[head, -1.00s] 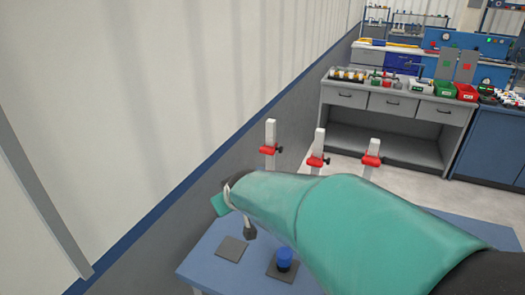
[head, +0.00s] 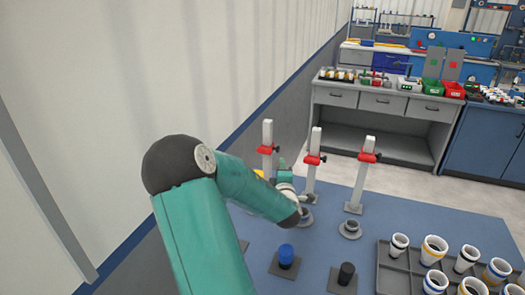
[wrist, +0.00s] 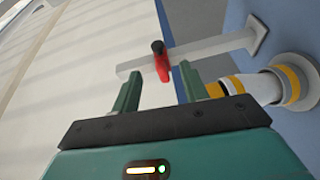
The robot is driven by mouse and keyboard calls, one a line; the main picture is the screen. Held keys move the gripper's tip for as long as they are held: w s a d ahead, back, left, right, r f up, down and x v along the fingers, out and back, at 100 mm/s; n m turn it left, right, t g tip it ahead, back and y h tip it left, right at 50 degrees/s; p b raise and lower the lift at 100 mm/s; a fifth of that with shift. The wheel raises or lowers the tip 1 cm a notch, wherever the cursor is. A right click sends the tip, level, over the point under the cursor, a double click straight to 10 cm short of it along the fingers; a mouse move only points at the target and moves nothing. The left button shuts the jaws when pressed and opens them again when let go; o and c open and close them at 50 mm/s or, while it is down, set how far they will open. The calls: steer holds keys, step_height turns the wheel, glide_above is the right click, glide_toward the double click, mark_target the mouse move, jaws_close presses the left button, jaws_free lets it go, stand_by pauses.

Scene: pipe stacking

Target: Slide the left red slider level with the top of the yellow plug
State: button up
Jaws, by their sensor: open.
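The left red slider (head: 265,150) sits on the leftmost white post (head: 267,132), below its top. In the wrist view the red slider (wrist: 162,67) is on a post lying across the picture, with a dark knob on it. My gripper (wrist: 158,80) is open, its two green fingers on either side of the slider in the picture and nothing held. Whether they touch it I cannot tell. A yellow-banded white pipe stack (wrist: 255,87) stands beside the post; its yellow end (wrist: 214,90) is nearer the post base than the slider. In the head view a bit of yellow (head: 259,173) shows behind my arm.
Two more posts carry red sliders, the middle (head: 313,160) and the right (head: 367,157). A blue plug (head: 286,251) and a black plug (head: 346,273) stand on the blue table. A grey tray (head: 389,273) holds several banded pipes. The wall is close on the left.

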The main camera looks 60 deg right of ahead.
mark_target(278, 149)
steer(key=shift+n+t, duration=0.3)
steer(key=shift+n, duration=0.1)
steer(key=x, duration=1.3)
steer(key=shift+w+d+r, duration=0.2)
steer(key=shift+d, duration=0.2)
